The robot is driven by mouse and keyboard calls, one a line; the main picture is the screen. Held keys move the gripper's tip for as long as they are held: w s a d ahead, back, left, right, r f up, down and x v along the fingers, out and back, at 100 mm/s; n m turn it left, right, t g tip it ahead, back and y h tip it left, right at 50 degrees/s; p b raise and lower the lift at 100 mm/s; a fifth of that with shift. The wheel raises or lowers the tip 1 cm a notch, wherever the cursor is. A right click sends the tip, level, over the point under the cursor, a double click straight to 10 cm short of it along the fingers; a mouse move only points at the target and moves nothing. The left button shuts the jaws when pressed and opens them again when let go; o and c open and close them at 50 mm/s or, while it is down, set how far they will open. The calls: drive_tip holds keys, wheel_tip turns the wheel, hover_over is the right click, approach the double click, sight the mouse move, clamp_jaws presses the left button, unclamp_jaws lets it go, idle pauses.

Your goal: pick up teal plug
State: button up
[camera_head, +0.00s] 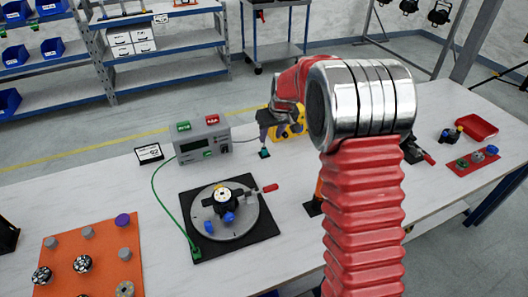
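A small teal plug (264,154) shows at the back of the white table, right of the grey meter box. My gripper (265,145) points down at it from my red arm, with its grey fingers just above or around the plug. The fingers are too small to tell whether they are open or shut on it. I cannot tell whether the plug touches the table.
A grey meter box (203,143) and a small label card (149,153) stand to the left. A yellow block (291,124) is close behind my gripper. A black mat (264,225) with a round fixture lies in front. An orange board (60,247) is front left.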

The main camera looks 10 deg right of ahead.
hover_over(265, 149)
drive_tip(key=s, duration=0.2)
drive_tip(key=shift+s+d+f, duration=0.1)
drive_tip(key=shift+d+f, duration=0.1)
drive_tip(key=shift+f, duration=1.25)
drive_tip(key=shift+s+d+f, duration=0.1)
drive_tip(key=shift+d+f, duration=0.1)
drive_tip(key=shift+f, duration=1.2)
drive_tip(key=shift+a+x, duration=0.15)
drive_tip(key=shift+x, duration=1.15)
drive_tip(key=shift+a+x, duration=0.1)
drive_tip(key=shift+x, duration=1.25)
drive_tip(key=shift+w+r, duration=0.15)
drive_tip(key=shift+c, duration=0.4)
clamp_jaws()
